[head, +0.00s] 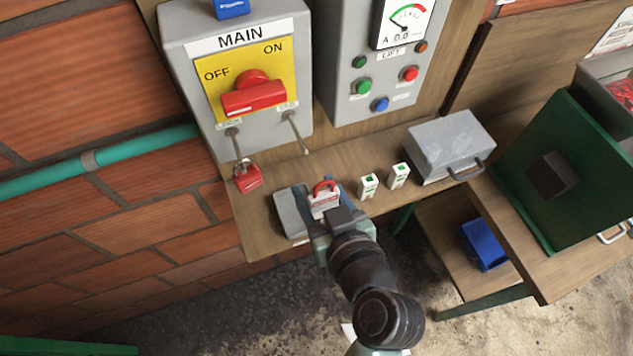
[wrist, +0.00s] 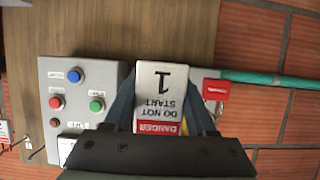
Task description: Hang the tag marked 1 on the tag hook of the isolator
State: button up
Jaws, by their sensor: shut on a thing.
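The isolator (head: 235,30) is a grey box marked MAIN, with a yellow plate and a red handle (head: 253,93). Two thin hooks stick out below the plate; a red padlock (head: 248,179) hangs on the left hook. The right hook (head: 297,135) is bare; its small label is not legible. My gripper (head: 325,200) is shut on the white tag (wrist: 160,97), reading DANGER DO NOT START 1, below and to the right of the bare hook in the picture. The tag is upside down in the wrist view and hides most of the isolator there.
A grey control box (head: 360,75) with buttons is right of the isolator. On the wooden shelf are a flat grey piece (head: 291,211), two small white items (head: 368,187) (head: 398,175) and a grey case (head: 452,142). A teal pipe (head: 130,155) runs along the brick wall at left.

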jog(key=r+x, duration=0.1)
jog(key=x, duration=0.7)
jog(key=shift+w+a+r, duration=0.2)
jog(key=shift+w, duration=0.4)
dwell(0.4)
dwell(0.5)
jog(key=o, duration=1.4)
